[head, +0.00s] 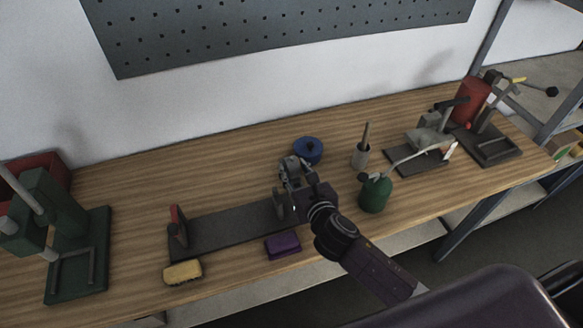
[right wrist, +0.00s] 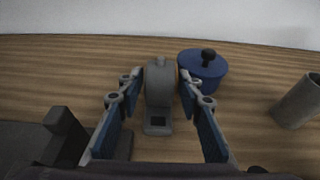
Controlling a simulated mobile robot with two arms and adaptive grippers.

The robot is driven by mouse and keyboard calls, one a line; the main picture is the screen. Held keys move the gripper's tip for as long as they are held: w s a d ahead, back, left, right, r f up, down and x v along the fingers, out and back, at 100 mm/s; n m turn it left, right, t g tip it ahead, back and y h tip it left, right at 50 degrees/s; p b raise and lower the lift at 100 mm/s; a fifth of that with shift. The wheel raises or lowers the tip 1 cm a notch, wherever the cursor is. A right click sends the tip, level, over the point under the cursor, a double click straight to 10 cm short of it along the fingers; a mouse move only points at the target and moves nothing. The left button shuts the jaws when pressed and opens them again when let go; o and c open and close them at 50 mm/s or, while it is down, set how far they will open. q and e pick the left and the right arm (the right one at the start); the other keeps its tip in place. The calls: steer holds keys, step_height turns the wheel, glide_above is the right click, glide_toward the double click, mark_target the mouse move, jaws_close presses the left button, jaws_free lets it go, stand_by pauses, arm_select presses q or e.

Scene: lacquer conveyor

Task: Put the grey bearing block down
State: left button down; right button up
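In the right wrist view, the grey bearing block (right wrist: 158,90) stands upright between the blue-padded fingers of my right gripper (right wrist: 162,82). It has a rounded top and a flat foot with a dark square opening. Narrow gaps show between the pads and the block, so the gripper looks open around it. The block appears to be at the table top; contact under its foot is not clear. In the head view, my right gripper (head: 293,172) is over the table and hides most of the block. My left gripper is not in view.
A blue lidded pot (head: 308,150) is close behind the right gripper; a dark plate fixture (head: 225,230) lies left. A purple block (head: 283,245) and yellow sponge (head: 183,272) lie in front. The table behind the fixture is clear.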

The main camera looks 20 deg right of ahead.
steer(key=shift+x, duration=1.2)
steer(key=shift+c, duration=0.5)
jaws_close()
steer(key=shift+r, duration=0.1)
